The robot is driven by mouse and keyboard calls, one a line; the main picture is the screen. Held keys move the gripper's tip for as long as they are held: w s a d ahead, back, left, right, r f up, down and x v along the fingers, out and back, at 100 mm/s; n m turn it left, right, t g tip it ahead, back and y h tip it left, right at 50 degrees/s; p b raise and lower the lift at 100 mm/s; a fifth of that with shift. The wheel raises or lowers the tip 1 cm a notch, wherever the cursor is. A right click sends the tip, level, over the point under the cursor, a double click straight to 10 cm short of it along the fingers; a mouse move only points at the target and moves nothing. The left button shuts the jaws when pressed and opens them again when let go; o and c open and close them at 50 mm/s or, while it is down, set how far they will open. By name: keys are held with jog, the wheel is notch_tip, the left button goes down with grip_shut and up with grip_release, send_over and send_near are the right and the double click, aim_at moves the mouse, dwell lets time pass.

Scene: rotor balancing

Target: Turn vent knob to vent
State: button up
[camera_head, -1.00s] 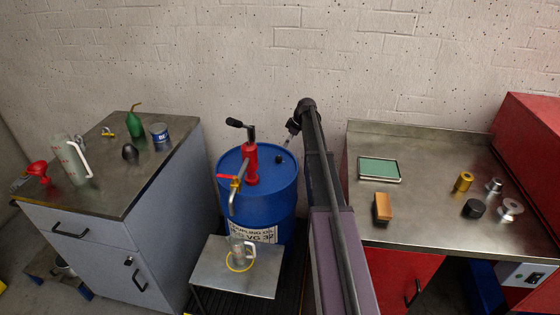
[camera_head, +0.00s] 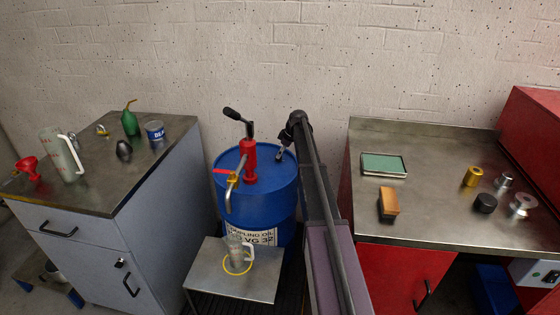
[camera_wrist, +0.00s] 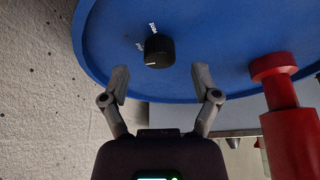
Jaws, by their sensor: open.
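The vent knob (camera_wrist: 158,51) is a small black round knob on the blue drum lid, with small white lettering beside it. A light pointer mark shows on its face. My gripper (camera_wrist: 160,78) is open in the wrist view, its two fingers apart, with the knob just beyond and between the fingertips, not gripped. In the head view my gripper (camera_head: 281,155) is over the back right of the blue drum (camera_head: 270,200), where it hides the knob.
A red hand pump (camera_head: 250,160) with a black handle rises from the drum, close to my gripper's right in the wrist view (camera_wrist: 285,115). A clear jug (camera_head: 236,250) stands on a low metal stand (camera_head: 205,275). A wall is behind. Benches stand left and right.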

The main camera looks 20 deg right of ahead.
jog(key=shift+b+x, duration=0.8)
jog(key=shift+x, duration=0.4)
grip_shut()
